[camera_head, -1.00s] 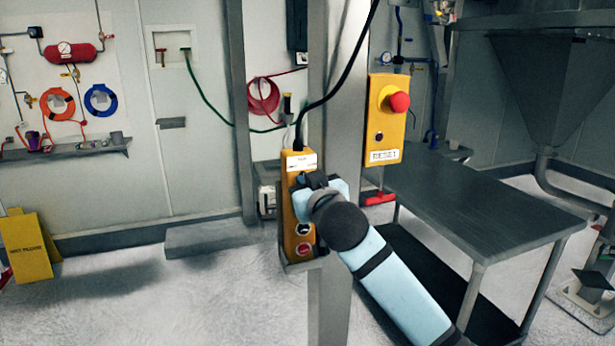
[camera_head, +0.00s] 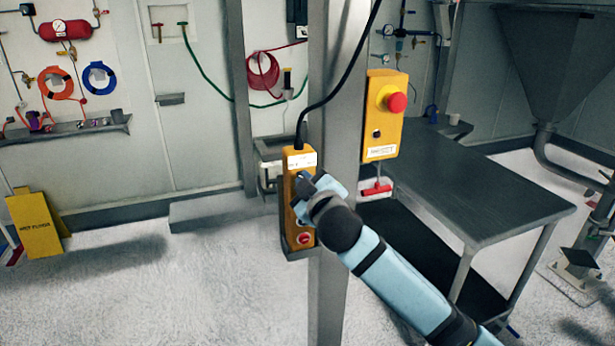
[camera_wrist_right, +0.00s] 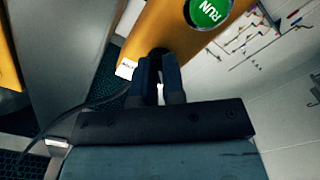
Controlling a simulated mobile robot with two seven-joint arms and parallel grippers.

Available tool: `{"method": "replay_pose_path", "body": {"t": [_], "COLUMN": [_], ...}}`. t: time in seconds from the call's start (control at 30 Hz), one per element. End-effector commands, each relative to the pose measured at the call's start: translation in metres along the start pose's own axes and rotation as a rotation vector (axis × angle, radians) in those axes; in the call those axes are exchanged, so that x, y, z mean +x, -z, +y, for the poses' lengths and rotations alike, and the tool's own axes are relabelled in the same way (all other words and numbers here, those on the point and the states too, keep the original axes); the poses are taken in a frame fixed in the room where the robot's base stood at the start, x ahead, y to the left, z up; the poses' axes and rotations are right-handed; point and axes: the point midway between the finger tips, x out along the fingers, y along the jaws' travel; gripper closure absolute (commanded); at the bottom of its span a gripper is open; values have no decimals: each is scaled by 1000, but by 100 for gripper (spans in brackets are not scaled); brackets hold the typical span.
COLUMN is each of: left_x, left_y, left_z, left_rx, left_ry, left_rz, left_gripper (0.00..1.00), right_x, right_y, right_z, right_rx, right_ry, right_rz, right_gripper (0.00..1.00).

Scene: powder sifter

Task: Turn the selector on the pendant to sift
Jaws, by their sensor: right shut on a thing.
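The yellow pendant (camera_head: 290,228) hangs upright on the grey post, with a white label at its top and a red button near its bottom. My right gripper (camera_head: 306,186) is at the pendant's front and hides its middle. In the right wrist view, the gripper (camera_wrist_right: 158,82) is shut on a small dark knob (camera_wrist_right: 158,52), the selector, on the pendant's yellow face (camera_wrist_right: 160,25). The fingers cover most of the knob, so its setting cannot be read. A green RUN button (camera_wrist_right: 208,12) is beyond it. My left gripper is not in view.
A yellow box with a red emergency button (camera_head: 397,102) is on the post (camera_head: 343,120), right of the pendant. A black cable (camera_head: 340,85) runs up from the pendant. A dark table (camera_head: 470,190) stands behind at the right.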

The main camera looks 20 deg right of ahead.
Motion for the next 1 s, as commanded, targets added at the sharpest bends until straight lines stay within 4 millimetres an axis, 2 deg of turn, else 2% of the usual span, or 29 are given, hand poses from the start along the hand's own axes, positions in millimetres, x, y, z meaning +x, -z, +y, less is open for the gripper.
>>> {"method": "replay_pose_path", "body": {"t": [0.47, 0.5, 0.57, 0.6, 0.87, 1.0], "left_x": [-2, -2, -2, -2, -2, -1], "left_y": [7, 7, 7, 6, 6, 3], "left_z": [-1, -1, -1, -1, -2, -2], "left_rx": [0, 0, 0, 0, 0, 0], "left_ry": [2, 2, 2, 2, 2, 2], "left_rz": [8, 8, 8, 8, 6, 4], "left_gripper": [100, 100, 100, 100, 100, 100], "right_x": [0, 0, 0, 0, -1, -11], "right_y": [0, 0, 0, 0, 0, -1], "right_z": [0, 0, 0, 0, 0, -1], "right_rx": [-14, -14, -14, -14, -13, -13], "right_ry": [-1, -1, 0, 0, 0, 0], "right_rz": [0, 0, 0, 0, 0, 1], "right_gripper": [100, 81, 67, 64, 64, 64]}}
